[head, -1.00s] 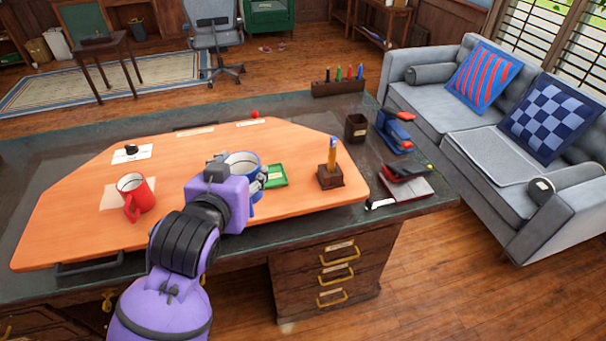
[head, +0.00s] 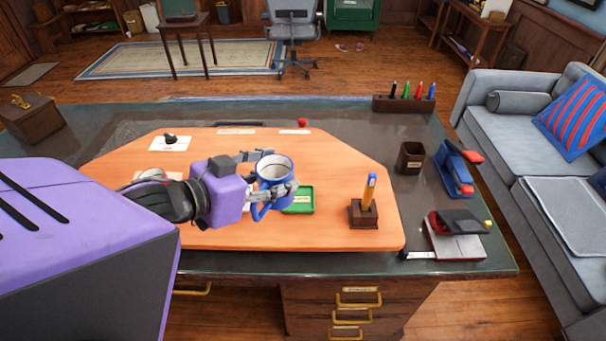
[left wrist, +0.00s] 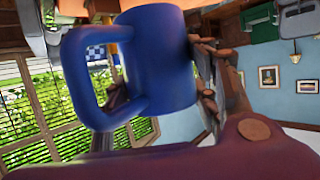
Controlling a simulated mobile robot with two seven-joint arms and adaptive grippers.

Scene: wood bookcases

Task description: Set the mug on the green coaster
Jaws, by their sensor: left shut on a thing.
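A blue mug (head: 272,172) with a white inside is held upright in my left gripper (head: 268,178), whose fingers close around its sides. In the left wrist view the mug (left wrist: 165,65) fills the middle, with its handle to the left. The green coaster (head: 300,203) lies on the orange board, just right of and below the mug in the head view; the mug and fingers hide its upper left part. The mug seems to be above the board, but its exact height is unclear. My right gripper is not in view.
The orange board (head: 330,160) lies on a dark desk. A pen holder (head: 364,212) stands right of the coaster. The board behind the coaster is clear.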

